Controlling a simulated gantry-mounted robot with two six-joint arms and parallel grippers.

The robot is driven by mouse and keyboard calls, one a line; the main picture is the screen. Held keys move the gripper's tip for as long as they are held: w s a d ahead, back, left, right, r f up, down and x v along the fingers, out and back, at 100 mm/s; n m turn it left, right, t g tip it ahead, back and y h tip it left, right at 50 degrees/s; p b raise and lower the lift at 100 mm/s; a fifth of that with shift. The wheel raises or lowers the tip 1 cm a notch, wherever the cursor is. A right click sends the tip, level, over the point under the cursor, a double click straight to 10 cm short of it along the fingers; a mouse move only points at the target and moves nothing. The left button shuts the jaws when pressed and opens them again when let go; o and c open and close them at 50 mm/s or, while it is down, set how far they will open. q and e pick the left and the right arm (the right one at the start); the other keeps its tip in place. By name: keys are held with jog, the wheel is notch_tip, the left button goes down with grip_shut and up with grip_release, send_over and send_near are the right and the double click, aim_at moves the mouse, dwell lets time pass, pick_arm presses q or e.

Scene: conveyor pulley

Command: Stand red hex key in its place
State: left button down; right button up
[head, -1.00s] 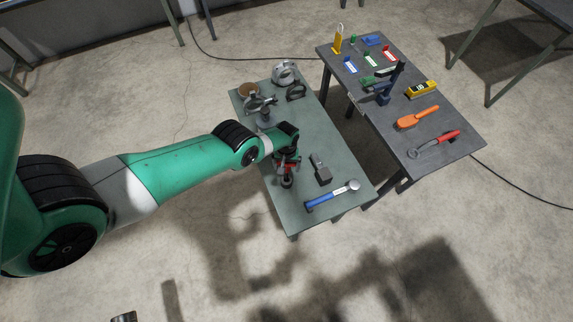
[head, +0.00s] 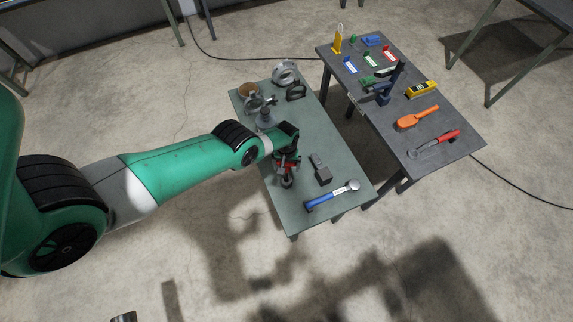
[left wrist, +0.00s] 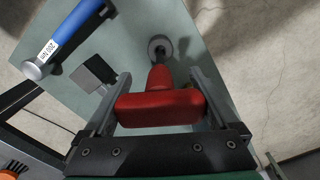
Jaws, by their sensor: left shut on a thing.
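My left gripper (head: 286,166) is over the green-topped table, its arm coming in from the left. In the left wrist view its two fingers (left wrist: 160,103) are shut on the red hex key (left wrist: 158,108), gripping its red T-shaped handle. A red part points away from the gripper toward a small round grey holder (left wrist: 160,47) on the table; it also shows below the gripper in the head view (head: 287,183). The key's shaft is hidden, so I cannot tell whether it is inside the holder. A small dark part at the bottom edge may be my right gripper (head: 123,317).
Grey round parts (head: 285,73) stand at the table's back. A darker table (head: 440,110) holds several tools, including orange and red-handled ones. The front left tabletop is clear.

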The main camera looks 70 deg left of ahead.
pick_arm(q)
jog(key=shift+f+b, duration=2.6)
jog(key=shift+b, duration=0.05)
grip_release()
jog(key=shift+r, duration=0.1)
notch_tip(320, 180, up, 12)
jog(key=p, duration=1.2)
jog(key=shift+f, duration=0.25)
